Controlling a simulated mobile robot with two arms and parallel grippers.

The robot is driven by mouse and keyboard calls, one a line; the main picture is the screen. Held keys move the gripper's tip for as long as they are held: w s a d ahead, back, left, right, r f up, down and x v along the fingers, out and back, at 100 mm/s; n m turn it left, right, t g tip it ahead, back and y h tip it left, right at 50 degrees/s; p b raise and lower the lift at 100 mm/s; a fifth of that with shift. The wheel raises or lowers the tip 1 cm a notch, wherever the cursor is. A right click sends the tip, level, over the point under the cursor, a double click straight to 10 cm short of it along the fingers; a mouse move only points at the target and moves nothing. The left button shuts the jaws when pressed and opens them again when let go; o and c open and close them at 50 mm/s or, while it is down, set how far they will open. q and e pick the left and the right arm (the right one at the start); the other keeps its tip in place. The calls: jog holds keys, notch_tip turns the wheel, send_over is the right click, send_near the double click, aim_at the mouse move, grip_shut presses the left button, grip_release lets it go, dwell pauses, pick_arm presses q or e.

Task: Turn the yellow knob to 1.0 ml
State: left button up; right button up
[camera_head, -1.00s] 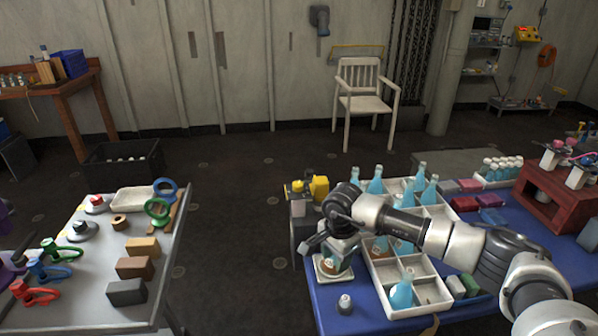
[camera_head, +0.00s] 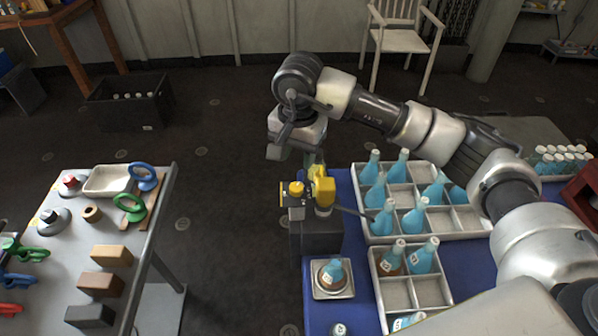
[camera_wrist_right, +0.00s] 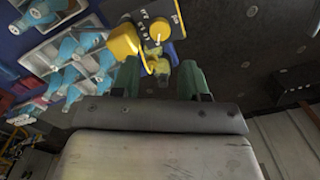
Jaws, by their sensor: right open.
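A dispenser with a dark grey body (camera_head: 315,236) stands on the left edge of the blue table. The round yellow knob (camera_head: 297,188) is at its top left, beside a larger yellow part (camera_head: 322,190). In the right wrist view the knob (camera_wrist_right: 159,32) appears by a dark panel with small white marks; I cannot read its setting. My right gripper (camera_head: 313,160) is open and empty, just above and behind the yellow parts. Its two green fingers (camera_wrist_right: 160,78) frame another yellow piece in the wrist view; contact is unclear. My left gripper is out of view.
A bottle (camera_head: 333,271) stands on a small square scale (camera_head: 347,291) in front of the dispenser. White divided trays (camera_head: 398,295) with blue bottles fill the space to its right. Dark floor lies open to its left, up to the grey table (camera_head: 134,233).

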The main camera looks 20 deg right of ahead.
aim_at(297, 186)
notch_tip(297, 186, down, 3)
jog(key=shift+s+a+f+p, duration=0.1)
jog(key=shift+s+a+p, duration=0.05)
jog(key=shift+p, duration=0.2)
jog(key=f, duration=0.2)
jog(key=f+p, duration=0.1)
jog(key=f, duration=0.2)
jog(key=shift+w+f, duration=0.2)
jog(key=shift+f, duration=0.5)
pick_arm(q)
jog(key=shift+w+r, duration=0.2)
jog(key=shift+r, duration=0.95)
